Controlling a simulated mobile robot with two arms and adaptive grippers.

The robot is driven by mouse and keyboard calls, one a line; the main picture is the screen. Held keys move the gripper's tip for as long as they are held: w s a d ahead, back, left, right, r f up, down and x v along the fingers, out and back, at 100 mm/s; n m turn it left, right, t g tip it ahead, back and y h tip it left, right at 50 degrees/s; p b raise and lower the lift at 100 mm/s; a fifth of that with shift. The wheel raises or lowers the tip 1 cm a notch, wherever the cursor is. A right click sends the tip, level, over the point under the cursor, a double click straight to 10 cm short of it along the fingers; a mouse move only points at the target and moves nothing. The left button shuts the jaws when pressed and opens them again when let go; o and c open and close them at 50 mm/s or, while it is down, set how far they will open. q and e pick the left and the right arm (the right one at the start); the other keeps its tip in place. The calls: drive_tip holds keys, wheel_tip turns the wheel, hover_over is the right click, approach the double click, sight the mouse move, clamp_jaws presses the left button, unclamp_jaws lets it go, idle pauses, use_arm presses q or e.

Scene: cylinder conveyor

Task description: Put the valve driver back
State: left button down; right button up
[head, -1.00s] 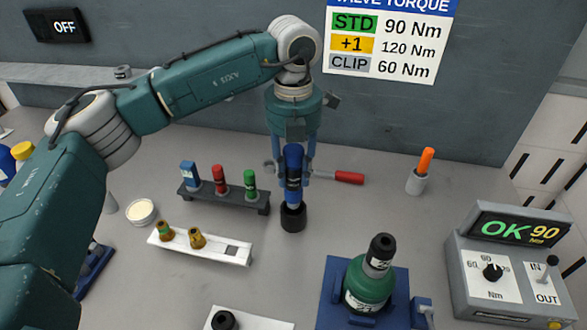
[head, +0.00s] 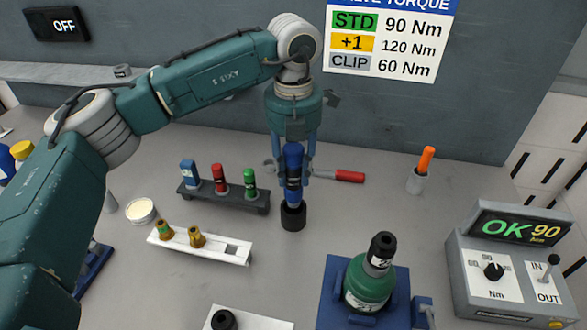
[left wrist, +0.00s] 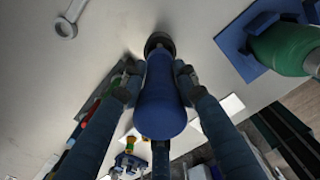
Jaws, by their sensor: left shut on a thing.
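The valve driver (head: 293,165), a blue upright tool, is between the fingers of my left gripper (head: 292,174), which is shut on it. Its lower end meets a black cylindrical piece (head: 293,217) at the table; I cannot tell whether this is part of the tool or a holder around its tip. In the left wrist view the blue body (left wrist: 160,100) lies between both fingers of the left gripper (left wrist: 157,82), with the black round piece (left wrist: 158,42) beyond it. My right gripper is not in view.
A dark rack (head: 225,198) with blue, red and green pieces and a white tray (head: 215,254) with brass pieces stand left. A green cylinder (head: 368,287) on a blue base (head: 335,290) and a grey torque box (head: 470,275) reading OK 90 stand right. A red-handled wrench (head: 350,176) lies behind.

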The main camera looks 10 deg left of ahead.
sight(294, 191)
use_arm(q)
drive_tip(key=shift+f+b, duration=2.4)
drive_tip(key=shift+f, duration=0.7)
drive_tip(key=c, duration=1.2)
unclamp_jaws()
drive_tip(key=shift+s+f, duration=0.1)
drive_tip(key=shift+r+p, duration=1.6)
drive_tip(key=shift+r, duration=1.45)
